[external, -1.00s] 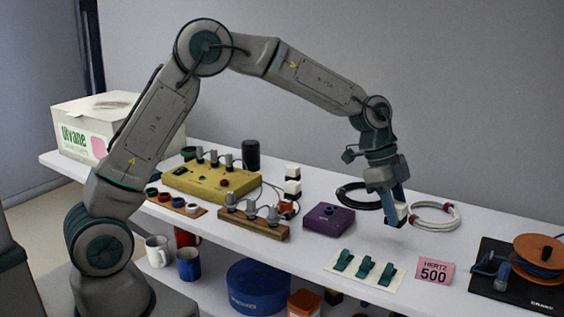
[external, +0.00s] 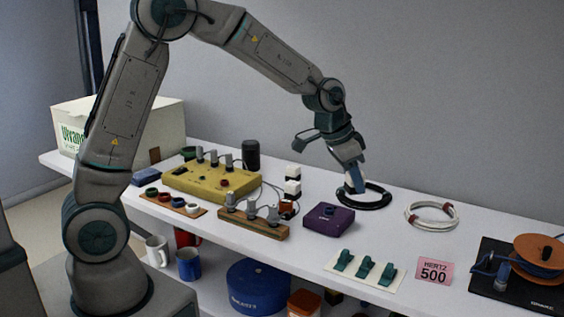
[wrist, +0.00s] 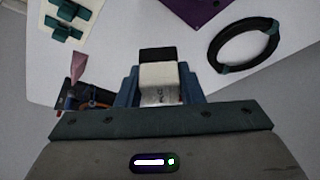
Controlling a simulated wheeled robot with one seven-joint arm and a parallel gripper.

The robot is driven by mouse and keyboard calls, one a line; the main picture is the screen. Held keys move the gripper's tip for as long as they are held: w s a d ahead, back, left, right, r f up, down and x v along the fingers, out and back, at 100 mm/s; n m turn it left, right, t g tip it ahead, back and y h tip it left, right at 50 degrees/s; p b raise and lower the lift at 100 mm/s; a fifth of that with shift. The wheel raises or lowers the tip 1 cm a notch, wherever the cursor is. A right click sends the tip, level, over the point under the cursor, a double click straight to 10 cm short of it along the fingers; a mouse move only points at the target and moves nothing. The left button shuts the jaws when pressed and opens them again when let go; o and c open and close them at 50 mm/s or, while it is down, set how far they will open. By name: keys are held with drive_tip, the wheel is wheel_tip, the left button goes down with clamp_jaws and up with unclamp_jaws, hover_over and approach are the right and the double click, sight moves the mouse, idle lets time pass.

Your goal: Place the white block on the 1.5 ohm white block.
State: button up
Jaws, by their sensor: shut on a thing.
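My gripper (external: 356,191) is shut on a white block with a black end; the block (wrist: 158,80) shows between the fingers in the wrist view, with dark marks too small to read. In the external view the gripper hangs in front of the black cable coil, and the held block is mostly hidden. To its left on the bench, a white block (external: 293,171) with a black part stands above another white block (external: 292,187), like a stack. No ohm label can be read on either. The gripper is apart from this stack.
A black cable coil (external: 377,203) and a white coil (external: 432,216) lie on the bench. A purple box (external: 329,219), a yellow panel (external: 211,182) and a reddish connector (external: 288,208) are near the stack. A pink card (external: 434,271) reads HERTZ 500.

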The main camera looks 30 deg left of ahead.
drive_tip(key=w+a+r+n+t+y+p, duration=0.1)
drive_tip(key=w+a+r+n+y+p, duration=0.2)
drive_tip(key=a+n, duration=0.8)
drive_tip(key=m, duration=0.2)
hover_over(295, 182)
drive_tip(key=s, duration=0.1)
wheel_tip(295, 182, down, 6)
drive_tip(key=shift+s+a+f+b, duration=0.1)
drive_tip(key=shift+s+f+b, duration=0.05)
drive_tip(key=shift+b, duration=0.25)
drive_tip(key=shift+f, duration=2)
drive_tip(key=shift+f, duration=0.1)
drive_tip(key=o, duration=0.6)
drive_tip(key=shift+f, duration=0.1)
drive_tip(key=shift+c, duration=0.2)
drive_tip(key=o, duration=0.4)
